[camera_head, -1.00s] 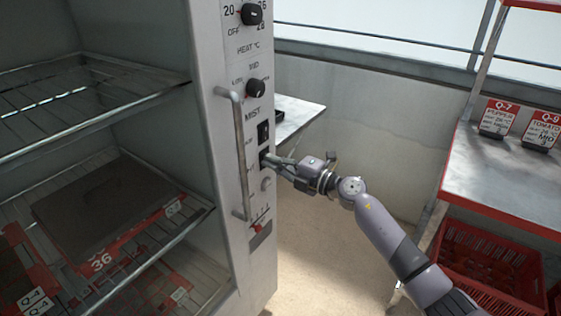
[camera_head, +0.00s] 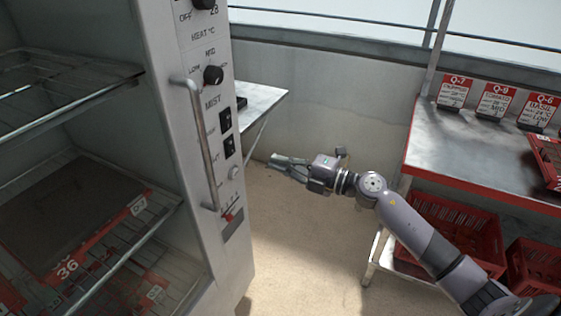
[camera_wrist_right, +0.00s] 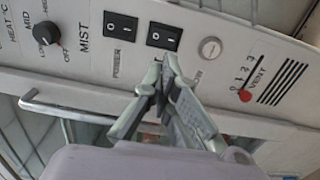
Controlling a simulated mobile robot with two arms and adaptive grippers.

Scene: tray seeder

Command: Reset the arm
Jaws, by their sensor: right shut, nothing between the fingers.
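My right gripper (camera_head: 276,162) is shut and empty. It hangs in the open air to the right of the cabinet's control panel (camera_head: 207,130) and is apart from it in the head view. In the right wrist view the closed fingertips (camera_wrist_right: 166,68) point toward the panel, just below a black rocker switch (camera_wrist_right: 164,36). A second rocker switch (camera_wrist_right: 121,26) sits to its left there. My right arm reaches in from the lower right. My left gripper is not in view.
The open cabinet has wire shelves (camera_head: 60,85) and a dark tray (camera_head: 70,215). A vertical handle (camera_head: 200,140) stands out from its front. A metal bench (camera_head: 440,170) with label cards and red crates (camera_head: 455,232) is at right. A small table (camera_head: 262,105) stands behind. The floor between is clear.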

